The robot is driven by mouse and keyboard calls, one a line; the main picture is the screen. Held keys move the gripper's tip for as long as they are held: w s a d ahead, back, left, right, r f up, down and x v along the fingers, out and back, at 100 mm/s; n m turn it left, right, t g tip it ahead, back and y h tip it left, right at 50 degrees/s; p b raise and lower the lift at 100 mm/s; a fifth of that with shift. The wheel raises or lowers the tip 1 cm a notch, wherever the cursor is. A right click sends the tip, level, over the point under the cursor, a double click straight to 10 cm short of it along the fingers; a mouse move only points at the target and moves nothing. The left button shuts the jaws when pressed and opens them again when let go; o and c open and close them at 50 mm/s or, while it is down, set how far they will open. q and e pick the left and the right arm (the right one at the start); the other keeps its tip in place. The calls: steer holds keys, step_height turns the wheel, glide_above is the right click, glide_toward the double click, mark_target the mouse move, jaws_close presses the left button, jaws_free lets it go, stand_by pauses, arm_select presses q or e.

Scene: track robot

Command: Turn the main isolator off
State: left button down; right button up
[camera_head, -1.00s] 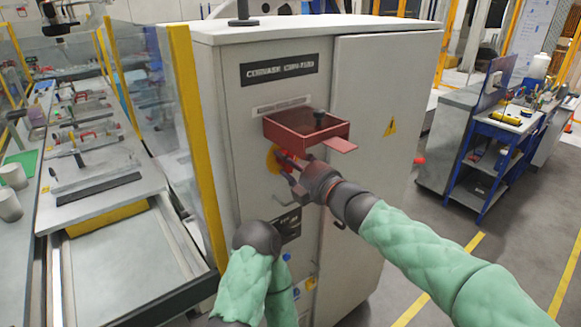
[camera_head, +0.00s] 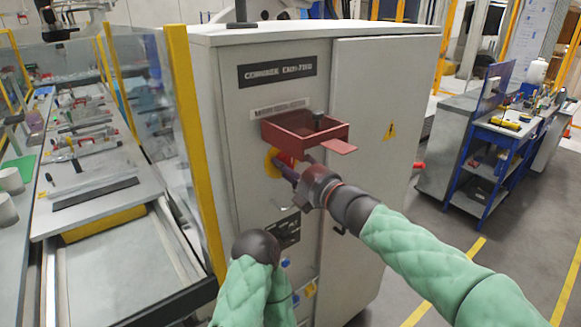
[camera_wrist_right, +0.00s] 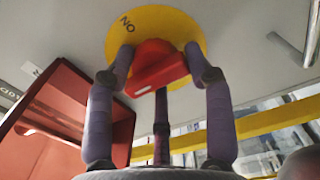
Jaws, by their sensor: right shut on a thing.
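The main isolator is a red rotary handle (camera_wrist_right: 158,68) on a round yellow disc (camera_wrist_right: 190,22), marked "ON" at the disc's upper left in the right wrist view. In the head view the yellow disc (camera_head: 272,162) shows on the grey cabinet's front, below the red box. My right gripper (camera_head: 285,170) reaches it from the lower right and covers most of the handle there. In the right wrist view its purple fingers (camera_wrist_right: 159,58) stand on either side of the handle, shut on it. The handle looks slanted. My left arm shows low in the middle, but its gripper is not visible.
An open red box (camera_head: 303,134) juts from the grey cabinet (camera_head: 385,110) just above the isolator. A glass guard with a yellow post (camera_head: 195,150) stands to the left. A blue-framed workbench (camera_head: 490,160) is at the right, with open floor before it.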

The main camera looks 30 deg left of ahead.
steer(key=o, duration=1)
steer(key=shift+s+r, duration=0.1)
steer(key=shift+r, duration=0.55)
steer(key=shift+f, duration=0.15)
steer(key=shift+f, duration=0.2)
steer(key=shift+d, duration=0.1)
steer(key=v, duration=1.1)
steer(key=shift+s+d, duration=0.15)
steer(key=shift+d, duration=0.25)
